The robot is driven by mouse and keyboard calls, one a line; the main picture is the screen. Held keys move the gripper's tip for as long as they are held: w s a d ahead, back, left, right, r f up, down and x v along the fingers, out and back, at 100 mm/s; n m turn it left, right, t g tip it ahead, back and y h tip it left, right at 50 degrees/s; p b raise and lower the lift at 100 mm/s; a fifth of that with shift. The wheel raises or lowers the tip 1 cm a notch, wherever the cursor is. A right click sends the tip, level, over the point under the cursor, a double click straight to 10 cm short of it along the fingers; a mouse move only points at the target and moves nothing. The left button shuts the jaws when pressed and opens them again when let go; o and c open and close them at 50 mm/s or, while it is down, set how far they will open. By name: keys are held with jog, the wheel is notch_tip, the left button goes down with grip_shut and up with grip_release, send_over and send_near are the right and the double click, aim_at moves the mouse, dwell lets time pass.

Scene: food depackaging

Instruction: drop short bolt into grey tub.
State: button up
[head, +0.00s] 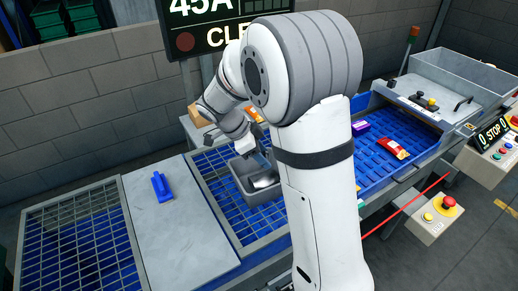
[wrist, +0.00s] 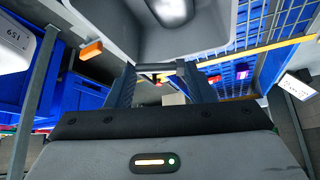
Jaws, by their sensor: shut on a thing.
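My gripper (wrist: 158,78) is shut on the short bolt (wrist: 156,66), a small grey rod held crosswise between the fingertips in the wrist view. In the head view my gripper (head: 262,158) is over the grey tub (head: 262,199), and the bolt cannot be made out there. The tub stands on the blue grid at the centre. Its grey wall also fills the top of the wrist view (wrist: 215,36). A shiny silver item (head: 265,181) lies inside the tub.
A purple packet (head: 360,128) and a red packet (head: 393,148) lie on the blue belt to the right. A display board hangs behind my arm.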

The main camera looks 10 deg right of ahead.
jog(key=shift+f+b, duration=0.5)
jog(key=shift+f, duration=1.45)
jog(key=o, duration=1.3)
jog(key=shift+s, duration=0.1)
jog(key=shift+r, duration=0.1)
jog(key=b+v, duration=0.1)
jog(key=v, duration=0.6)
jog(key=shift+a+r+b, duration=0.2)
jog(key=shift+r+b, duration=0.1)
jog(key=shift+b, duration=0.05)
jog(key=s+d+r+n+t+y, duration=0.1)
jog(key=s+d+n+t+y, duration=0.1)
jog(key=s+n, duration=0.7)
jog(key=s+d+r+n+t+y, duration=0.1)
jog(key=s+d+n+t+y, duration=0.1)
jog(key=s+n, duration=0.8)
jog(key=s+d+y, duration=0.1)
jog(key=s+y, duration=0.1)
jog(key=shift+s+r+y, duration=0.25)
jog(key=shift+s+y, duration=0.05)
